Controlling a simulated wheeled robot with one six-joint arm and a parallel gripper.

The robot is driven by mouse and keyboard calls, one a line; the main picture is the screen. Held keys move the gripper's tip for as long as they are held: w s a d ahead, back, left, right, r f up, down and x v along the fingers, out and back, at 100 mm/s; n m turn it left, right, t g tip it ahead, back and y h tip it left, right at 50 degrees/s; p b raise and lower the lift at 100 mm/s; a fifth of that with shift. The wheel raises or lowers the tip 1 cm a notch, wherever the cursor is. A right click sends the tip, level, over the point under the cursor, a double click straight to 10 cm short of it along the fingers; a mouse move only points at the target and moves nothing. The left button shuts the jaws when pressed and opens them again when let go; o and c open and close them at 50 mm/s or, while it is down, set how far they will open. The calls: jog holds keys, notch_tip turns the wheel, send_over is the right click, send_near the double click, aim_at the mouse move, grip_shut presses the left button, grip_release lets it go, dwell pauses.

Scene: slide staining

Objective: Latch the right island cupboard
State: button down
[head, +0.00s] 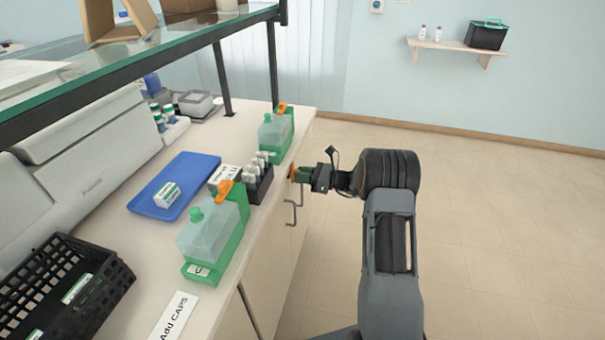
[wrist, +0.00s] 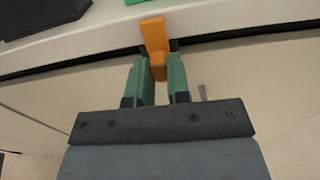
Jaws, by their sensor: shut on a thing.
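The island cupboard front (head: 268,245) lies below the counter's right edge, with pale doors and dark bar handles (head: 291,212). An orange latch (wrist: 155,45) sits at the counter's edge above the dark gap over the doors. My gripper (head: 301,174) reaches in from the right at the edge. In the wrist view its green fingers (wrist: 158,78) are on both sides of the latch's lower end and are shut on it. The doors look flush or nearly so. The fingers partly hide the latch in the head view.
The counter holds a blue tray (head: 150,201), a black basket (head: 105,286), two green-based bottles (head: 226,240) and a dark rack of vials (head: 259,184). A glass shelf (head: 190,32) overhangs the left side. The tiled floor (head: 490,230) to the right is clear.

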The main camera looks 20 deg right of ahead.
jog(key=c, duration=1.1)
grip_release()
jog(key=v, duration=1.4)
jog(key=shift+a, duration=0.1)
